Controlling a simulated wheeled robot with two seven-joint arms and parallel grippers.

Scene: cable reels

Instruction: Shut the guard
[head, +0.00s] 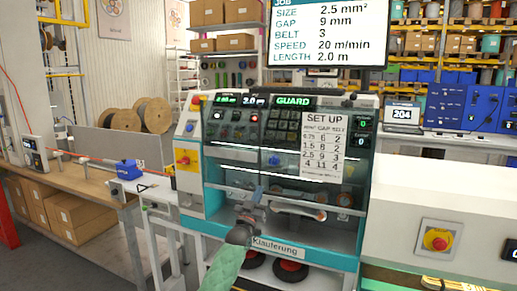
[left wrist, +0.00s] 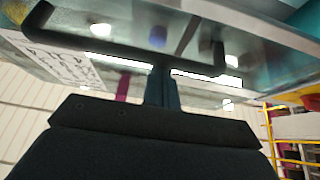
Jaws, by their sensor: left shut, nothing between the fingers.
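The guard (head: 235,170) is a clear panel across the front of the grey and teal machine. It appears raised, with rollers showing in the open bay below it. In the left wrist view the clear panel (left wrist: 265,50) slants overhead, with a black bar handle (left wrist: 100,50) on it. My left gripper (head: 258,190) is in front of the bay, at the end of my green-sleeved arm. In the left wrist view its shut, empty fingers (left wrist: 163,75) point up at the handle bar; I cannot tell whether they touch it. My right gripper is out of view.
A "SET UP" card (head: 322,146) shows at the upper right of the bay. A green "GUARD" display (head: 293,101) is lit above. A white cabinet with a red stop button (head: 438,240) stands right. A workbench with a blue device (head: 129,170) stands left.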

